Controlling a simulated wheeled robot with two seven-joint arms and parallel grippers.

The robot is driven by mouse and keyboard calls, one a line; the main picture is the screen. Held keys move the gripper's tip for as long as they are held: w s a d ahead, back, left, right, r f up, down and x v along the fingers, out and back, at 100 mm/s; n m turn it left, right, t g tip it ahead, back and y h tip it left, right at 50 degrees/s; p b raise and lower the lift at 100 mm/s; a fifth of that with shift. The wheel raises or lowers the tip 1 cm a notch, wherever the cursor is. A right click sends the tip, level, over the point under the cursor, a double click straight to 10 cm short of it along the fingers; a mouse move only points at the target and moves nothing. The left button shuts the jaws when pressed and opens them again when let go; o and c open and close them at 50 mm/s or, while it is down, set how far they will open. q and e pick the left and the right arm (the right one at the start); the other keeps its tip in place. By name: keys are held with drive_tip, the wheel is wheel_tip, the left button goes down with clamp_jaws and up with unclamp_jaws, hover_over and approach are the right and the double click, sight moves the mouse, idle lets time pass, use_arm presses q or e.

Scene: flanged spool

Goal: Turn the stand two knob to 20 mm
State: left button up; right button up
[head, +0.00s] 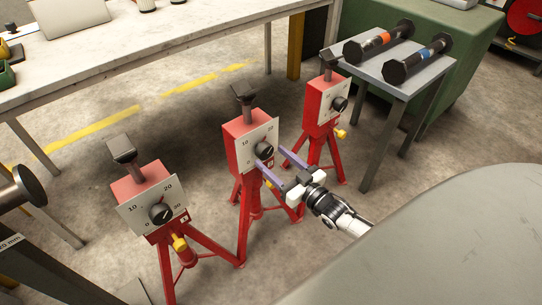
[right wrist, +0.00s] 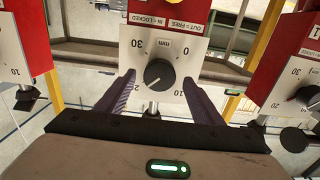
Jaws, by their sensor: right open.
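The middle red stand (head: 246,140) carries a white dial plate (head: 244,152) with a black knob (head: 264,150). In the right wrist view the plate appears upside down, with 30 and 0 above and 20 and 10 below. The knob (right wrist: 158,74) has a white mark that seems to point to the lower left, toward the 20. My right gripper (head: 268,157) is open in front of this plate. Its two purple fingers (right wrist: 157,88) stand on either side of the knob, apart from it. My left gripper is not in view.
A left red stand (head: 140,190) and a right red stand (head: 322,102) have similar dials. Dumbbell-shaped spools (head: 380,40) lie on a small grey table (head: 405,82). A long workbench (head: 150,45) runs behind. A yellow plunger (right wrist: 193,17) shows beside the IN=LOCKED, OUT=FREE label.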

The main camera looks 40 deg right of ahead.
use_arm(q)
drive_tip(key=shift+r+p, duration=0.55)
use_arm(e)
drive_tip(key=s, duration=0.8)
drive_tip(key=shift+s+d, duration=0.2)
drive_tip(key=shift+d, duration=0.15)
use_arm(q)
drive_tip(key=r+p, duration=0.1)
drive_tip(key=p, duration=0.1)
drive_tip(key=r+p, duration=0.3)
drive_tip(key=p, duration=0.1)
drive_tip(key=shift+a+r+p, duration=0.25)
drive_tip(key=shift+p, duration=0.05)
use_arm(e)
drive_tip(key=s+a+g, duration=0.4)
drive_tip(key=s+a, duration=0.4)
drive_tip(key=a, duration=0.2)
drive_tip(key=s+a+n+g+y, duration=0.1)
drive_tip(key=s+a+g, duration=0.4)
drive_tip(key=s+a, duration=0.3)
drive_tip(key=a, duration=0.2)
drive_tip(key=shift+a+r, duration=0.3)
drive_tip(key=shift+a, duration=0.1)
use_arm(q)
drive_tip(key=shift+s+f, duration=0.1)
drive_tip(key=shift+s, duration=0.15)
